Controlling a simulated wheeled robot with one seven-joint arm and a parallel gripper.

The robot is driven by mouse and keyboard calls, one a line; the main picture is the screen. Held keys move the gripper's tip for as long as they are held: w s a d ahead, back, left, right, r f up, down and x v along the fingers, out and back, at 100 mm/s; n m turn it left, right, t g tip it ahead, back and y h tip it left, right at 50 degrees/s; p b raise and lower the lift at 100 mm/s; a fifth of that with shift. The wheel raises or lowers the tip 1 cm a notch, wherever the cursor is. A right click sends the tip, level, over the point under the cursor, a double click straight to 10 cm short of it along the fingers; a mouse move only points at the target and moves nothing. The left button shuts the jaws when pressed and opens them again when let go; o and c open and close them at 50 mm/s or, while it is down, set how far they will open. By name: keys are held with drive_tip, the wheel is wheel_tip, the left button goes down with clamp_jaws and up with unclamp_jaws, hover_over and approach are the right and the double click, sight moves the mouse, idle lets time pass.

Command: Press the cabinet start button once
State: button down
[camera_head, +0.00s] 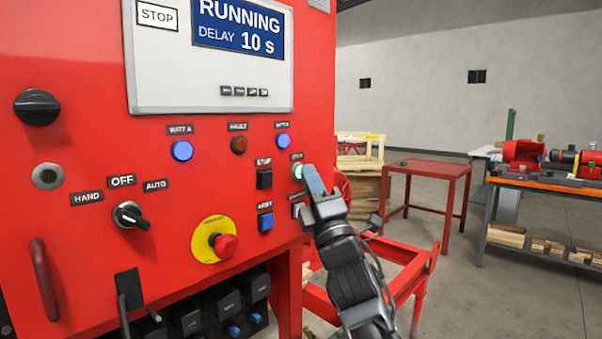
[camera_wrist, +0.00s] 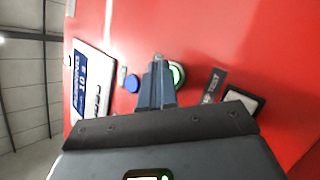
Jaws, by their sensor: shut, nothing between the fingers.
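The red cabinet (camera_head: 90,250) fills the left of the head view. Its round button with a glowing green-white face (camera_head: 297,177) is near the right edge of the panel; the small label above it is too small to read surely. It also shows in the wrist view (camera_wrist: 179,73), partly behind the fingers. My gripper (camera_head: 310,174) is shut and empty, with its fingertips at or just in front of this button. I cannot tell whether they touch it. The cabinet display (camera_head: 238,28) reads RUNNING, DELAY 10 s.
A black button (camera_head: 264,179), a blue button (camera_head: 266,221) and a pale button (camera_head: 298,210) sit close by. A red emergency stop (camera_head: 224,245) on a yellow ring is lower left. A red table (camera_head: 430,168) and a loaded workbench (camera_head: 540,182) stand on the right.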

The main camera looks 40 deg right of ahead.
drive_tip(key=shift+s, duration=0.1)
drive_tip(key=shift+s+p, duration=0.45)
drive_tip(key=shift+s, duration=0.25)
drive_tip(key=shift+s, duration=0.1)
drive_tip(key=s+p, duration=0.2)
drive_tip(key=s, duration=0.2)
drive_tip(key=shift+s+d+p, duration=0.1)
drive_tip(key=shift+s+p, duration=0.2)
drive_tip(key=shift+s, duration=0.1)
idle(0.5)
